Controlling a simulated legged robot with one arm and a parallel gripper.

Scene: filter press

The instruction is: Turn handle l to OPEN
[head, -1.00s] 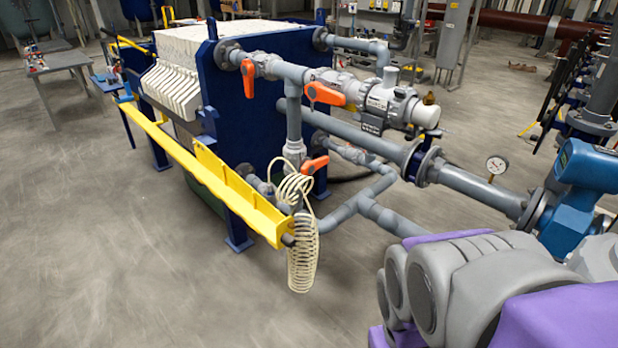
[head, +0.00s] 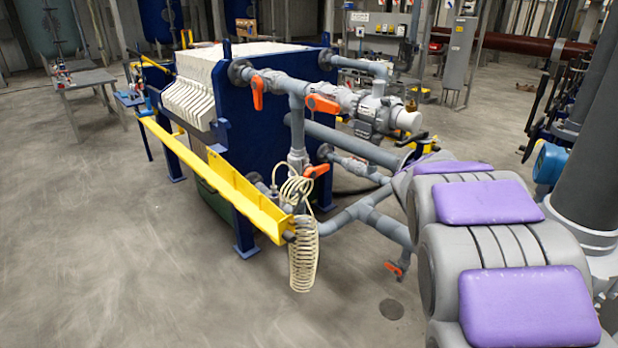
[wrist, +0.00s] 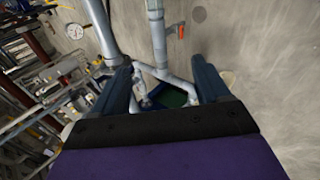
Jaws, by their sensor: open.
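Several orange valve handles show on the grey pipework, and I cannot tell which is handle l. In the head view, an upper left handle (head: 257,92) hangs downward and an upper middle handle (head: 322,104) lies nearly level. A lower handle (head: 316,171) sits behind the coiled hose, and another handle (head: 394,268) is near the floor. The wrist view shows one small orange handle (wrist: 181,31) beyond the fingertips, beside a grey pipe. My gripper (wrist: 161,66) is open and empty, with its dark fingers spread above the pipes. It is hidden behind my arm in the head view.
A yellow rail (head: 205,170) and a cream coiled hose (head: 304,250) stand in front of the blue press plate (head: 240,130). A thick grey column (head: 590,150) is at the right. A gauge (wrist: 68,60) shows in the wrist view.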

